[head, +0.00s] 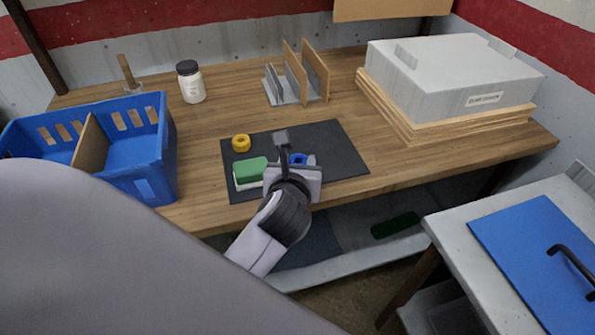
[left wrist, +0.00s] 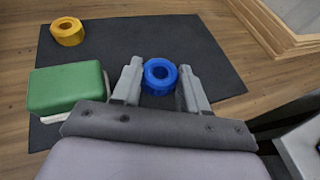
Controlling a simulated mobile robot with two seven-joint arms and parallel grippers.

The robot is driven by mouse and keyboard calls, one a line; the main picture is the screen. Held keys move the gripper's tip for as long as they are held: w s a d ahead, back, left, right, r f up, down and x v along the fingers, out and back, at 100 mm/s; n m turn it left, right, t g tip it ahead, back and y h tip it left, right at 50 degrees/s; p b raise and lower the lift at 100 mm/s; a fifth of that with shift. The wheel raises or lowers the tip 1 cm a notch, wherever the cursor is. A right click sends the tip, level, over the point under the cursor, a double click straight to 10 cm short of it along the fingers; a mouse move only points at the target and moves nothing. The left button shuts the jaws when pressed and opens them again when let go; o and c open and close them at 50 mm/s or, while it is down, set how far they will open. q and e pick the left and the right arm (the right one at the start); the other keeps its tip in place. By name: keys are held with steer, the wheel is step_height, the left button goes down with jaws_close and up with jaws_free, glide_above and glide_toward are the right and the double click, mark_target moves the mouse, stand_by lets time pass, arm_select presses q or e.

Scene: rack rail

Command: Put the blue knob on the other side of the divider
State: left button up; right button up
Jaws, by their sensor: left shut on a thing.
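The blue knob (left wrist: 160,76) is a short ring with a hole in its top. It sits between the two fingers of my left gripper (left wrist: 158,88), which is shut on it. In the head view the knob (head: 298,159) shows partly behind my left gripper (head: 301,164), over the right part of the dark mat. I cannot tell whether it touches the mat. A brown divider (head: 91,146) stands inside the blue basket (head: 150,150) at the left, splitting it into two compartments. My right gripper is not in view.
On the dark mat (head: 335,150) are a yellow knob (head: 241,143) and a green-and-white block (head: 250,170), left of my gripper. Behind stand a white jar (head: 190,83) and a rack with upright boards (head: 290,85). A grey case (head: 450,75) lies on boards at the right.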

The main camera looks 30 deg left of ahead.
arm_select(q)
steer(key=shift+f, duration=0.75)
steer(key=shift+f, duration=0.15)
steer(key=o, duration=1.1)
